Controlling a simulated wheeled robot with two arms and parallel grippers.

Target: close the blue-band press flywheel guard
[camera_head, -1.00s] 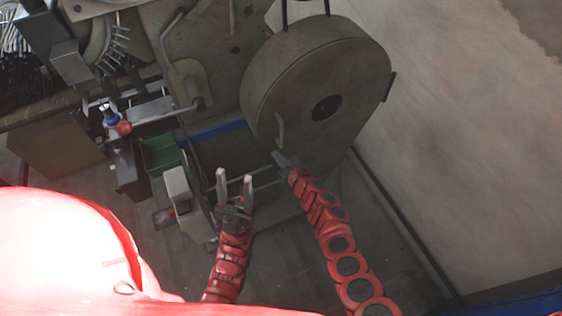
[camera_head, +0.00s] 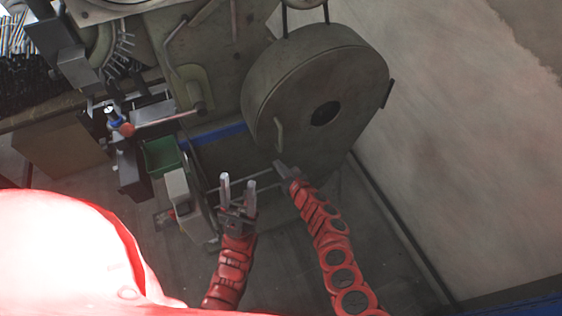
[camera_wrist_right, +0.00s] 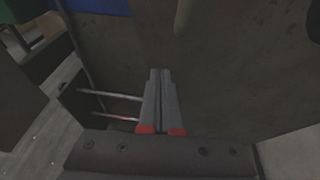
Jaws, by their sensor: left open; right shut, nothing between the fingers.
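The flywheel guard (camera_head: 335,85) is a large round grey-brown cover with a dark round opening in its face, at the upper middle right of the head view. A small upright handle (camera_head: 279,133) sits on its lower left face. The press with the blue band (camera_head: 222,133) stands behind and left of it. My right gripper (camera_head: 279,164) is shut and empty, just below the handle and apart from it. In the right wrist view its closed fingers (camera_wrist_right: 161,88) point at a grey surface. My left gripper (camera_head: 238,179) is open and empty, lower left of the guard.
A green bin (camera_head: 163,156) and a grey-white box (camera_head: 180,190) stand left of my left gripper. A red-knobbed lever (camera_head: 127,129) sticks out at the left. A pale wall (camera_head: 460,130) is at the right. Bare floor shows below the guard.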

